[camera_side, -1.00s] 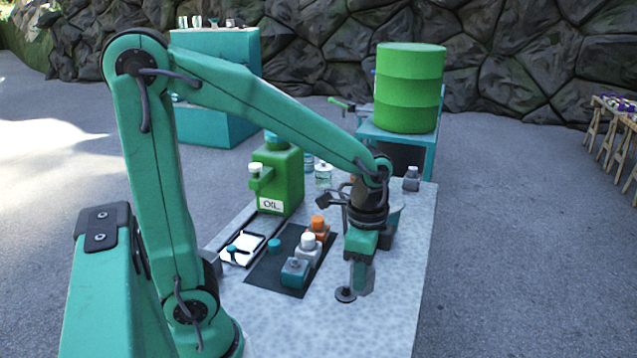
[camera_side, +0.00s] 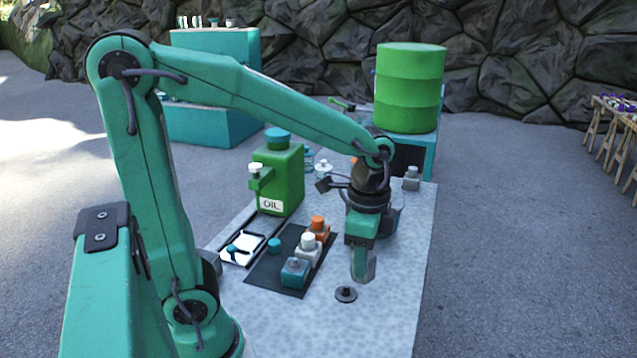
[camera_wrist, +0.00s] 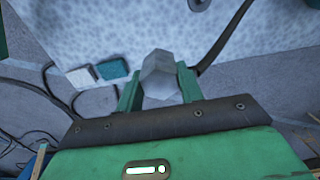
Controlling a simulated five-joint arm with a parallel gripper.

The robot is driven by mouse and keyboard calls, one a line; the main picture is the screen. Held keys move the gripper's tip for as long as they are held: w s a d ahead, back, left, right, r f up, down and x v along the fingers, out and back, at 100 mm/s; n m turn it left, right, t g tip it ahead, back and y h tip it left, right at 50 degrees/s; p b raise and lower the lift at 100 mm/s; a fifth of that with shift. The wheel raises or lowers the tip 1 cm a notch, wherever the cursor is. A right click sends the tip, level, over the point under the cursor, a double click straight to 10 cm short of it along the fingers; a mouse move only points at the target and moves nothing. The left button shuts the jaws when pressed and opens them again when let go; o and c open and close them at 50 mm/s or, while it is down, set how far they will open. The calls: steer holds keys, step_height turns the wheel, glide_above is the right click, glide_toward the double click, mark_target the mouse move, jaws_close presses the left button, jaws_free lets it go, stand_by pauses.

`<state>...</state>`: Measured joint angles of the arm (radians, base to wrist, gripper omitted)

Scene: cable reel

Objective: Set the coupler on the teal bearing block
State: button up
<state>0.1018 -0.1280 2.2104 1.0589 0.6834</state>
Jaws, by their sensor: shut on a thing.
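My gripper (camera_side: 362,262) is shut on a pale grey faceted piece, the coupler (camera_wrist: 161,77). In the wrist view the coupler sits between the two green fingers (camera_wrist: 158,92). In the side view it is held above the table, right of the blocks, partly hidden by the fingers. The teal bearing block (camera_side: 295,271) stands at the near end of a dark mat (camera_side: 265,268), left of my gripper and apart from it.
A white-grey block (camera_side: 308,253) and an orange block (camera_side: 319,229) stand behind the teal one. A dark disc with a short stem (camera_side: 346,294) lies just below my gripper. A green oil can (camera_side: 280,180) stands further back. The near right table is clear.

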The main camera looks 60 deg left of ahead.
steer(key=shift+a, duration=0.1)
steer(key=shift+a+f, duration=0.1)
steer(key=shift+a, duration=0.4)
steer(key=a+f+n, duration=0.1)
steer(key=a+n, duration=0.3)
steer(key=a, duration=0.6)
steer(key=n, duration=0.3)
glide_above(295, 259)
steer(key=shift+a+f, duration=0.1)
steer(key=shift+f, duration=0.65)
steer(key=shift+f, duration=0.25)
steer(key=shift+f, duration=3.9)
steer(key=o, duration=1.1)
